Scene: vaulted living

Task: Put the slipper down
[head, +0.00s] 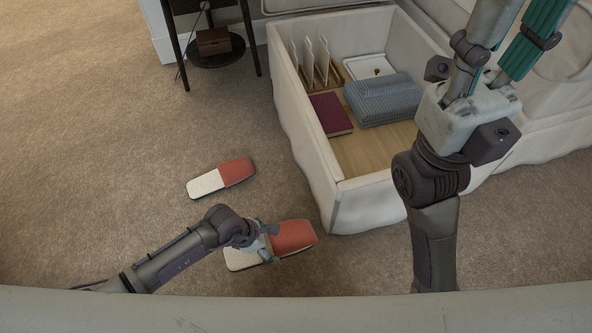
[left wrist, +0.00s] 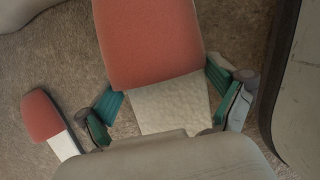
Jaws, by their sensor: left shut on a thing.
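A slipper with a red toe and a white sole (head: 294,236) is between the fingers of my left gripper (head: 268,243). My left gripper is shut on it, and its fingers hide part of the slipper's middle. In the left wrist view the slipper (left wrist: 152,42) fills the space between the teal fingers. Whether its underside touches the floor cannot be told. A matching slipper (head: 221,178) lies on the carpet beyond it, and also shows at the lower left of the left wrist view (left wrist: 45,120). My right gripper (head: 520,35) is at the upper right, its fingertips cut off.
An open cream storage drawer (head: 335,205) stands right of the slippers. A small dark table (head: 216,60) is at the back. Carpet (head: 100,160) is clear on the left.

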